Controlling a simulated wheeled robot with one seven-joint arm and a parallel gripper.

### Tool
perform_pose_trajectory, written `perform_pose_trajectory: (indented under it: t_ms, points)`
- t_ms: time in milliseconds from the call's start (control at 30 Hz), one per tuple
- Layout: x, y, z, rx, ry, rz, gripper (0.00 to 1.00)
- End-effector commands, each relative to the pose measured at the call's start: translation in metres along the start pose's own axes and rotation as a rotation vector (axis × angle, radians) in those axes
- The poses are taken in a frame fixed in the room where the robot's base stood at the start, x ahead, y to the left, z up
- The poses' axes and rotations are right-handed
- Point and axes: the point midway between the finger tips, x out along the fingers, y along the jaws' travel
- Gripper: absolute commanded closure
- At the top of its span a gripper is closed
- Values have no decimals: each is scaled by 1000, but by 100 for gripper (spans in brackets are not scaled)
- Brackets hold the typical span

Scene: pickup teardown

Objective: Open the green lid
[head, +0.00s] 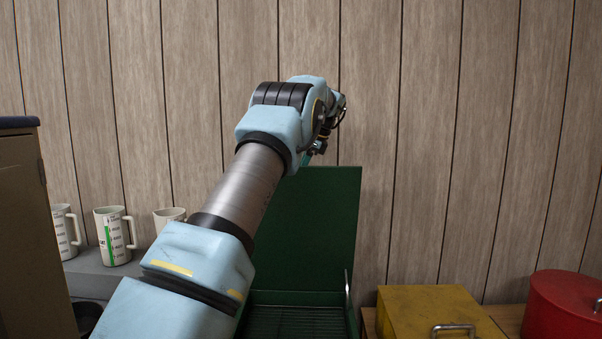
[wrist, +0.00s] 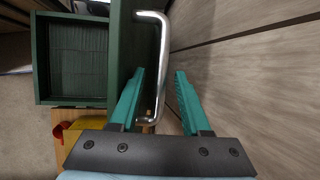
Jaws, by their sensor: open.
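The green lid (head: 318,215) stands upright and open at the back of the green box (head: 297,326), close to the wall. In the wrist view the lid (wrist: 121,45) shows edge-on, with a silver handle (wrist: 161,45) on its outer side. My gripper (wrist: 161,72) is open, with its teal fingers either side of the handle's bar; I cannot tell whether they touch it. In the head view my arm hides the lid's left part, and most of my gripper is hidden beyond the lid's top edge.
A yellow box (head: 425,312) with a metal handle and a red container (head: 567,306) stand to the right. Measuring jugs (head: 115,237) stand on a grey ledge at left, beside a brown cabinet (head: 32,240). The plank wall (head: 430,130) is close behind the lid.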

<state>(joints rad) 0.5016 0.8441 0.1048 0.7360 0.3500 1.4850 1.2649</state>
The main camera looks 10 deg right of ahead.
Motion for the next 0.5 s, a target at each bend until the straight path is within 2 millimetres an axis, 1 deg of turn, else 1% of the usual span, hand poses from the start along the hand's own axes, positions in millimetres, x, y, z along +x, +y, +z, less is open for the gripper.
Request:
perform_pose_trajectory:
  t_ms: [67, 167, 400, 500]
  points:
    - [-3, 0, 0, -1, 0, -2, 53]
    - [-14, -1, -1, -1, 0, -4, 53]
    - [-54, -1, -1, 0, 1, -3, 53]
    - [-62, -2, -1, -1, 0, -3, 53]
